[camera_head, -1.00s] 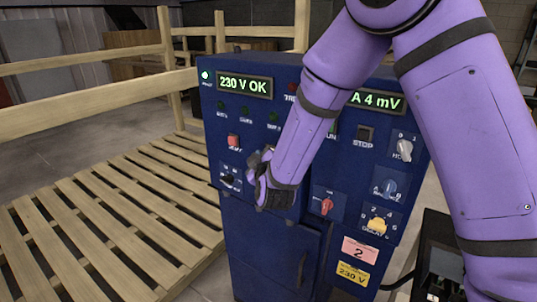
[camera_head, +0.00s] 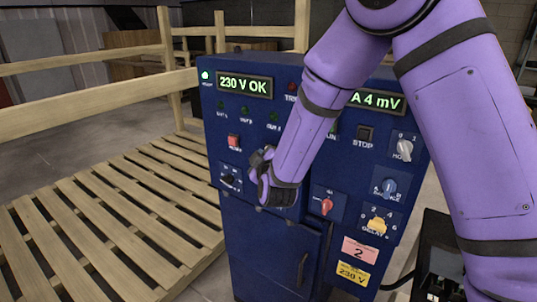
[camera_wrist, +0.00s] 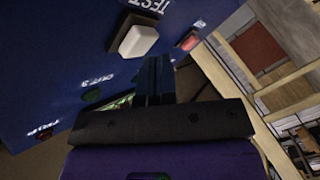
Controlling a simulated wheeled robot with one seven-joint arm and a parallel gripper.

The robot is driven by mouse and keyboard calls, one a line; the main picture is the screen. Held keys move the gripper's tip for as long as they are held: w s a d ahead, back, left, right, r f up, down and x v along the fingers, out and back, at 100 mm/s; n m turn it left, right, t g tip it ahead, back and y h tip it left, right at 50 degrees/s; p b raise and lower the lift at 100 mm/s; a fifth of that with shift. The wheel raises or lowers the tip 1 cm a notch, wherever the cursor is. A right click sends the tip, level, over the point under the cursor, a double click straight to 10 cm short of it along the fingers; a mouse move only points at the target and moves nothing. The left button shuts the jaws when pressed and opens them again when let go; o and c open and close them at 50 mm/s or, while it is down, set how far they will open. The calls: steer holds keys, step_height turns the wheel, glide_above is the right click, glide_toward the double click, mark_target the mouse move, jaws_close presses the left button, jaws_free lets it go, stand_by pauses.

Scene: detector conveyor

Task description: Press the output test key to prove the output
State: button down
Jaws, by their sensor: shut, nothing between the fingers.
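The blue control panel (camera_head: 300,140) stands ahead of me. In the wrist view a pale, rounded square key (camera_wrist: 138,41) sits on the panel beside the lettering "TEST". In the head view my gripper and forearm hide this key. My gripper (camera_head: 262,163) is shut and empty, close in front of the panel's left half. In the wrist view its dark fingers (camera_wrist: 154,64) point toward the panel, with their tips just below and right of the pale key. I cannot tell whether they touch the panel. The left display (camera_head: 244,85) reads "230 V OK".
A red button (camera_head: 233,141) and a black selector (camera_head: 230,180) lie left of my gripper. A red rotary switch (camera_head: 326,204), a STOP key (camera_head: 364,134) and several knobs lie right. A wooden pallet platform (camera_head: 120,215) with rails stands left.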

steer(key=shift+w+d, duration=0.3)
steer(key=shift+w, duration=0.15)
stand_by(0.6)
stand_by(0.4)
steer(key=shift+s+a, duration=0.55)
steer(key=shift+s, duration=0.2)
steer(key=shift+s+a, duration=0.8)
steer(key=shift+s, duration=0.2)
steer(key=shift+s+a, duration=0.75)
steer(key=shift+s, duration=0.25)
